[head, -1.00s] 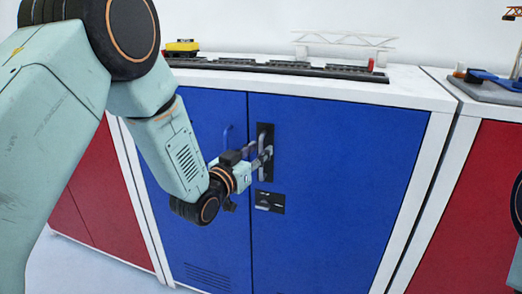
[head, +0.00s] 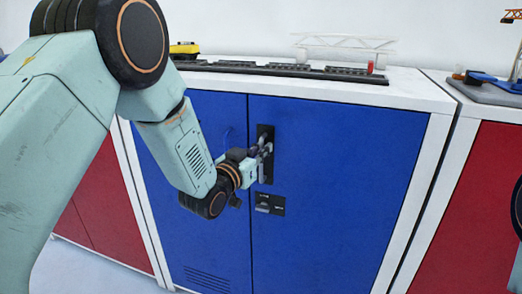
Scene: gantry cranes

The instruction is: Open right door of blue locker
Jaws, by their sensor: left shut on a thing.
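The blue locker stands in the middle of the head view with a white frame. Its right door (head: 340,180) is blue and sits flush with the frame. A dark handle plate (head: 266,133) with a grey lever is at the upper left edge of that door. A smaller lock plate (head: 270,204) sits below it. The left door (head: 215,245) is also flush. My left gripper (head: 262,152) is shut on the lever handle. The gripper hides part of the handle. My right gripper is out of view.
A black model track (head: 290,70), a yellow toy vehicle (head: 184,48) and a white gantry frame (head: 345,42) stand on the locker top. Red lockers flank it, one at right (head: 470,220) and one at left. Pale floor shows at lower left.

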